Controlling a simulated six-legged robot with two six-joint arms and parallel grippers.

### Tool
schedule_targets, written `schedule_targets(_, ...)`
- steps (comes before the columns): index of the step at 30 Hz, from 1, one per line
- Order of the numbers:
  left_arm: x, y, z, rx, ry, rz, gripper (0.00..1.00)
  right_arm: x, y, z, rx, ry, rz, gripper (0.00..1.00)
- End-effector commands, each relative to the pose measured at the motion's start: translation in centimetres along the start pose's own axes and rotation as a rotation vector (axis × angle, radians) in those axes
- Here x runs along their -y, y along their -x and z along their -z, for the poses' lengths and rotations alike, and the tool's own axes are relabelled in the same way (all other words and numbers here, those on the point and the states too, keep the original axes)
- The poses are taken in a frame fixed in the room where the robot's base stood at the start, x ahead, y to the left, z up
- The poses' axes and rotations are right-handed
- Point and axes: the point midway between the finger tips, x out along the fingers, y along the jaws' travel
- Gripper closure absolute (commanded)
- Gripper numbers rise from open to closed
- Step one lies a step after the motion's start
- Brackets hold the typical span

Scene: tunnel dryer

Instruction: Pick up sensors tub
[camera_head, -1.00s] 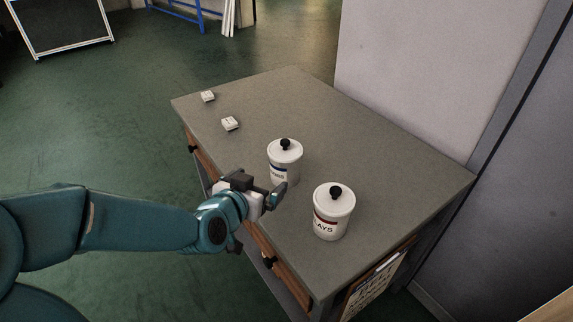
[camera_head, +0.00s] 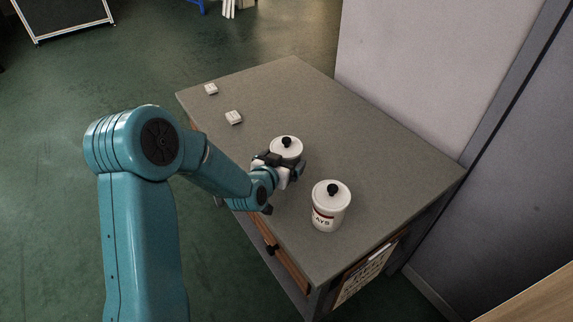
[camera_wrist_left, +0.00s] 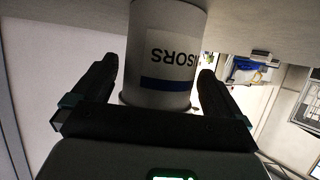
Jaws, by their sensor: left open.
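The sensors tub (camera_head: 287,146) is a white lidded pot with a black knob, standing on the grey table near its left edge. In the left wrist view the tub (camera_wrist_left: 165,50) appears upside down, with a blue band and letters reading "SORS". My left gripper (camera_head: 287,167) is at the near side of the tub, hiding its lower front. In the left wrist view its two dark fingers (camera_wrist_left: 155,85) are open, one on each side of the tub, with small gaps visible. My right gripper is not in view.
A second white tub (camera_head: 330,207) with a red band, its label ending in "AYS", stands close to the right of my gripper. Two small white blocks (camera_head: 233,118) lie toward the far left of the table (camera_head: 370,140). A pale wall rises behind it.

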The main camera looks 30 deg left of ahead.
Motion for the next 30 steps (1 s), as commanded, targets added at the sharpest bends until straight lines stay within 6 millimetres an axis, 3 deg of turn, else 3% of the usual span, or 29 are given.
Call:
schedule_targets(3,0.0,-1.2,-0.1,0.001,0.0,0.0,0.0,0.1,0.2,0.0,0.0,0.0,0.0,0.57)
schedule_targets(11,0.1,-1.4,0.0,0.0,0.0,0.001,0.03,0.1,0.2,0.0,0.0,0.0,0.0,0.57)
schedule_targets(16,0.0,-1.4,-0.1,0.0,0.0,0.0,0.59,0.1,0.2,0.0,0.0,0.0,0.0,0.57)
schedule_targets(25,0.1,-1.3,0.3,-0.004,0.0,0.001,0.6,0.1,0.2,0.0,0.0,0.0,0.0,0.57)
schedule_targets(30,0.1,-0.7,2.0,-0.008,-0.001,0.003,0.6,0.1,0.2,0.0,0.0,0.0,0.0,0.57)
